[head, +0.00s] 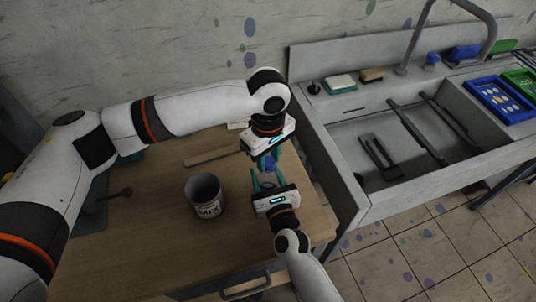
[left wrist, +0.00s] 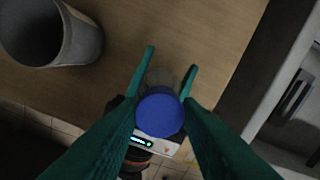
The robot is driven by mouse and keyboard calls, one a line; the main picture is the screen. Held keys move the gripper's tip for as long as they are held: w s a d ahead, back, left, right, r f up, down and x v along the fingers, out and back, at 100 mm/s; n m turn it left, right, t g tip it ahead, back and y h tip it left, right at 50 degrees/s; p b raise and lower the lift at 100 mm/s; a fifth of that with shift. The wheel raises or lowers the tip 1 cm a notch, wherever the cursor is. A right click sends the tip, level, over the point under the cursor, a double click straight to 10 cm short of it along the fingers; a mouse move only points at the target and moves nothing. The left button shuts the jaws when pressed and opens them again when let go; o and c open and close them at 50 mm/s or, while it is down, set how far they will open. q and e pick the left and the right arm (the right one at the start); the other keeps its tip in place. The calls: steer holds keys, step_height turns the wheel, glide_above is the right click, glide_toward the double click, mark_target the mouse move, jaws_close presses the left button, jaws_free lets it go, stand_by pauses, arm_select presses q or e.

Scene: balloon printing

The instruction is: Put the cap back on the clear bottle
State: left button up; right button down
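A round blue cap (left wrist: 161,113) sits between the fingers of my left gripper (left wrist: 160,105), which touch its sides. In the head view my left gripper (head: 268,160) points down, with the blue cap (head: 269,164) at its fingertips. The clear bottle (left wrist: 164,77) shows only faintly behind the cap, between the green fingers of my right gripper (left wrist: 166,72). My right gripper (head: 267,182) reaches in from the front, below the left one, its fingers close around the bottle. The cap hides the bottle's mouth; I cannot tell whether cap and bottle touch.
A grey bucket (head: 204,196) marked MIX stands on the wooden table (head: 160,235), left of the grippers; it also shows in the left wrist view (left wrist: 75,40). A wooden strip (head: 212,152) lies behind it. The sink (head: 400,140) is to the right.

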arm_select(q)
steer(key=c, duration=0.6)
steer(key=m, duration=0.4)
steer(key=shift+m, duration=0.4)
steer(key=m, duration=1.8)
steer(key=shift+m, duration=0.3)
steer(key=m, duration=1.4)
steer(key=shift+f, duration=0.1)
steer(key=o, duration=1.2)
steer(key=shift+c, duration=0.2)
step_height(320, 180, up, 12)
